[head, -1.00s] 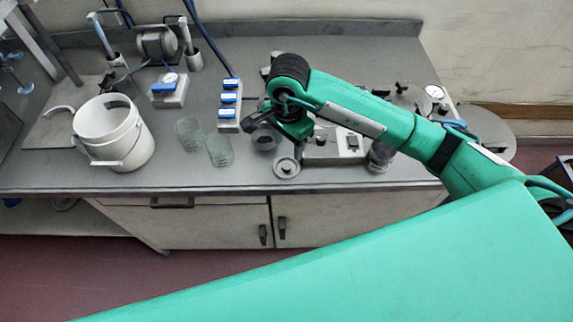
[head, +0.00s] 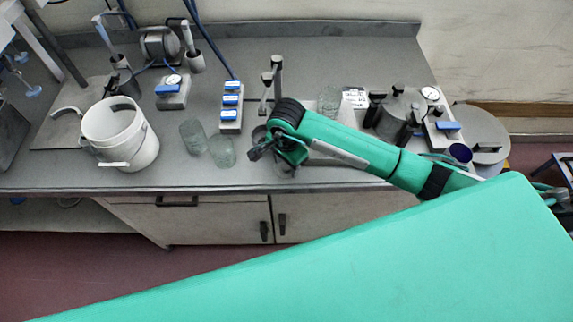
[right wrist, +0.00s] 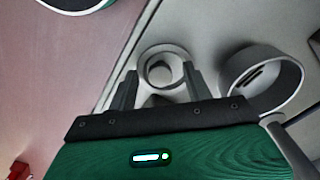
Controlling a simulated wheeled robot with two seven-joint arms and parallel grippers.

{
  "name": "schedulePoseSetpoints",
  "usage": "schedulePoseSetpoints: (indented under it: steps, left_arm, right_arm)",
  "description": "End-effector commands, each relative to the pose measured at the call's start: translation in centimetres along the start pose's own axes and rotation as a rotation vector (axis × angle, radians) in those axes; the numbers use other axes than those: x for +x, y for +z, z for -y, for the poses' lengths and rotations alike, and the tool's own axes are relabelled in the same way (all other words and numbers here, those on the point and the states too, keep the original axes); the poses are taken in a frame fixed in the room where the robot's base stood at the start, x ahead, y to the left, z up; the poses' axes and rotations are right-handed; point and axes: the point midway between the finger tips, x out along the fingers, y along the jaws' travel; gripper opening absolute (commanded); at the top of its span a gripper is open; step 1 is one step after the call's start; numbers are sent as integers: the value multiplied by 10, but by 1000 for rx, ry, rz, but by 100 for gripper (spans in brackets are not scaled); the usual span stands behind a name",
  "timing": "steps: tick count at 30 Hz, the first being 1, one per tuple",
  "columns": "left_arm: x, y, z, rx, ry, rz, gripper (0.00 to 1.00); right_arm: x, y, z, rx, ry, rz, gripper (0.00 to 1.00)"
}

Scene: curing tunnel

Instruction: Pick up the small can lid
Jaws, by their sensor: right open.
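The small can lid (right wrist: 176,58) is a round grey disc with a raised centre, lying flat near the bench's front edge in the right wrist view. In the head view it is mostly hidden under my right arm; a part of it (head: 285,172) shows. My right gripper (right wrist: 159,76) is open, with its two fingers on either side of the lid in the wrist picture. I cannot tell whether they touch it. In the head view the right gripper (head: 262,150) is over the front of the bench. My left gripper is not in view.
A grey cylindrical cup (right wrist: 265,82) stands close to the right of the lid in the wrist view. Two glass beakers (head: 221,150) and a white bucket (head: 140,150) stand to the left. A blue-buttoned box (head: 230,118) stands behind the beakers. Pots and gauges crowd the right.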

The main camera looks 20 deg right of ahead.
Motion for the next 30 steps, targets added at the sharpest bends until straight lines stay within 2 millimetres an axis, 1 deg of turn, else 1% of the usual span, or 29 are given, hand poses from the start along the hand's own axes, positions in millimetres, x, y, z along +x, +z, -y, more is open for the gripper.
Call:
schedulePoseSetpoints:
  steps: [3, 4, 8, 9, 11, 19, 23, 26, 30]
  left_arm:
    - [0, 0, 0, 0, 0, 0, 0]
    - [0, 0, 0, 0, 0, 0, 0]
    - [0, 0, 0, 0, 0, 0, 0]
    - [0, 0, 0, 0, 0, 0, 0]
    - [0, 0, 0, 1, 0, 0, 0]
    - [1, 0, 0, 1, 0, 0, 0]
    - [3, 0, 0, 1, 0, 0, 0]
    - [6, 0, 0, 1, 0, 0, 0]
    - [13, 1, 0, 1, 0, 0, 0]
  right_arm:
    - [0, 0, 0, 0, 0, 0, 51]
    - [0, 0, 0, 0, 0, 0, 47]
    - [0, 0, 0, 0, 0, 1, 21]
    - [0, 0, 0, 0, 0, 1, 13]
    - [0, 0, 0, 0, 0, 1, 3]
    - [-1, 0, 0, 0, 0, 1, 3]
    - [-6, 0, 1, -1, -2, 1, 3]
    - [-14, 0, 1, -1, -4, 0, 3]
    - [-36, -1, 2, -2, -5, -1, 3]
